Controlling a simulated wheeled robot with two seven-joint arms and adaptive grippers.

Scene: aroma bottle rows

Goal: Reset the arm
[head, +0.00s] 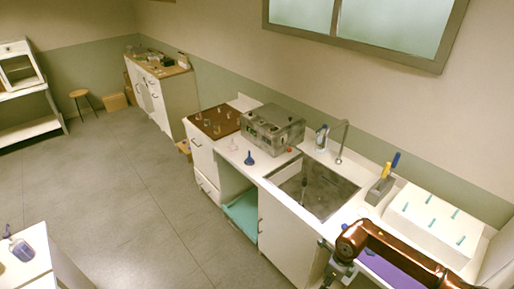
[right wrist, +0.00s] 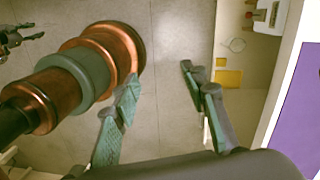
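My right arm (head: 390,252) comes in from the lower right of the head view, bent over the counter's front edge beside the purple mat. Its gripper (head: 334,274) hangs in front of the cabinet, partly cut off by the bottom edge. In the right wrist view the right gripper (right wrist: 160,88) is open, its two green-grey fingers wide apart with nothing between them and floor beyond. My left gripper is out of the head view. A dark claw-like shape (right wrist: 20,38) at the wrist view's left edge may be it, too small to judge.
The counter holds a sink (head: 316,188), a grey metal device (head: 272,127), a brown tray (head: 213,120) with small bottles, a blue funnel (head: 249,159), a white rack (head: 432,222) and a purple mat (head: 390,272). A white table (head: 28,262) stands lower left. The floor between is clear.

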